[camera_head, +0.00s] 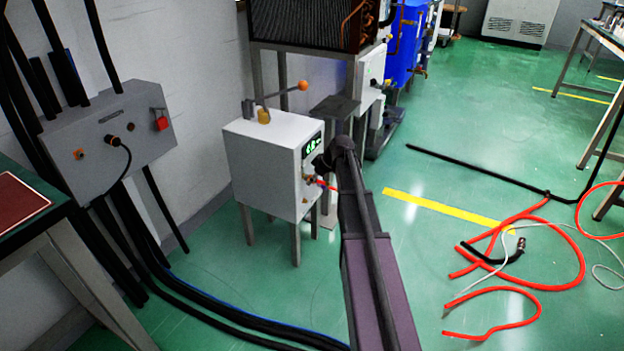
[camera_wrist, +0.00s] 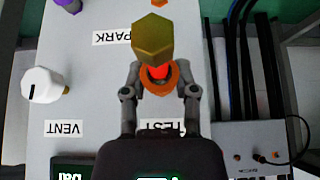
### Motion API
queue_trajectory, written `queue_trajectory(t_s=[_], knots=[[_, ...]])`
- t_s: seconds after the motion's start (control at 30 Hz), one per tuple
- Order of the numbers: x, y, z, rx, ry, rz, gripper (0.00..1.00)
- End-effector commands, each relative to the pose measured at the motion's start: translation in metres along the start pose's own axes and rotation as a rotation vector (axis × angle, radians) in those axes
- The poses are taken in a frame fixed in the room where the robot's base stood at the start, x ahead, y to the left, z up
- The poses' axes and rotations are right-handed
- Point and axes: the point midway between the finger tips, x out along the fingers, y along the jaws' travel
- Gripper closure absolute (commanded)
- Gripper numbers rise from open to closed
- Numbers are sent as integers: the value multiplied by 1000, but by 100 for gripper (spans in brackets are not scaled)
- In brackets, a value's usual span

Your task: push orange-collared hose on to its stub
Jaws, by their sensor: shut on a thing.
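My gripper (camera_wrist: 160,90) is shut on the orange collar (camera_wrist: 172,73) of the hose, with one fingertip on each side of it. Bright red shows inside the collar. A brass hex fitting (camera_wrist: 152,36) overlaps the collar's upper side in the wrist view; I cannot tell whether the hose sits on a stub there. In the head view my gripper (camera_head: 325,163) is at the front of the white box (camera_head: 262,160), largely hidden by my arm. A short bit of red-orange hose (camera_head: 323,184) shows beside it.
The panel carries PARK, VENT and TEST labels, with a white knob (camera_wrist: 42,86) left of my gripper. An orange-balled lever (camera_head: 303,85) stands above the box. A grey wall box (camera_head: 108,140) is at left. Loose orange hoses (camera_head: 520,255) lie on the floor at right.

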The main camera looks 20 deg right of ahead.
Motion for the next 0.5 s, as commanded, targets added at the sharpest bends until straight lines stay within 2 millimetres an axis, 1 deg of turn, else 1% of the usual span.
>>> queue_trajectory(t_s=[0.5], knots=[[-9,0,13,0,2,-1,100]])
